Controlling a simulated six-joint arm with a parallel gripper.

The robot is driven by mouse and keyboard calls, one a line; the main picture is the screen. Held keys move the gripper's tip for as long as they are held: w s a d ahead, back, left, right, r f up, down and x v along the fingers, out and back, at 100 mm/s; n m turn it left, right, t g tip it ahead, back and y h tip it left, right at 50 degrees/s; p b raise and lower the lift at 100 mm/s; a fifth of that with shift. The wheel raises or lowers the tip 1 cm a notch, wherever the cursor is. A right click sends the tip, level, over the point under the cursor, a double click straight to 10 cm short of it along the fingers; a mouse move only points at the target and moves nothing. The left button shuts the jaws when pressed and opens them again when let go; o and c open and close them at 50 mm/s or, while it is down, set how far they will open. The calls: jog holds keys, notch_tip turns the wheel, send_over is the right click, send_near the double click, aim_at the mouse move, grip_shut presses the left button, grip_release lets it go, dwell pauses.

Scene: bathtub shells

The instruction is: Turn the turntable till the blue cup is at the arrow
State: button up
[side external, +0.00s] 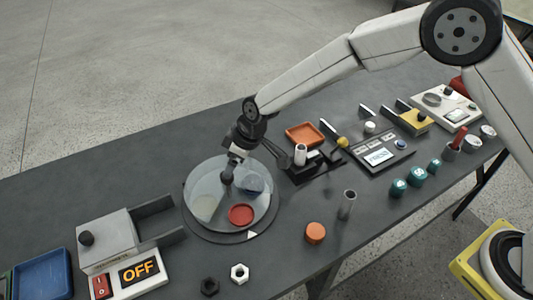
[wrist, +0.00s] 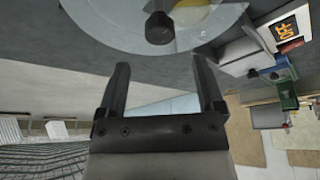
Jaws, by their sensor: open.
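The round turntable (side external: 218,168) has a pale, see-through-looking top on a dark base. The blue cup (side external: 253,184) is at its right side. A red cup (side external: 240,215) is at the front, nearest the white arrow (side external: 252,236) on the base's front edge. A pale yellowish cup (side external: 206,208) is at the left. A dark knob (side external: 227,175) stands on the turntable; it also shows in the wrist view (wrist: 159,28). My gripper (side external: 238,152) is above the turntable near the knob. In the wrist view my gripper (wrist: 162,75) is open with nothing between its fingers.
A switch box (side external: 120,260) reading OFF stands to the left. Hex nuts (side external: 239,272) and an orange cylinder (side external: 315,233) lie in front. An orange tray (side external: 305,134) and a black fixture (side external: 312,163) sit right of the turntable. The table's back left is clear.

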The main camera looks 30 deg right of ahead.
send_over(229, 187)
jog(key=shift+w+d+f, duration=0.1)
jog(key=shift+f, duration=1.25)
jog(key=shift+w+d+f, duration=0.1)
jog(key=shift+f, duration=1.2)
jog(key=shift+c, duration=0.2)
grip_shut()
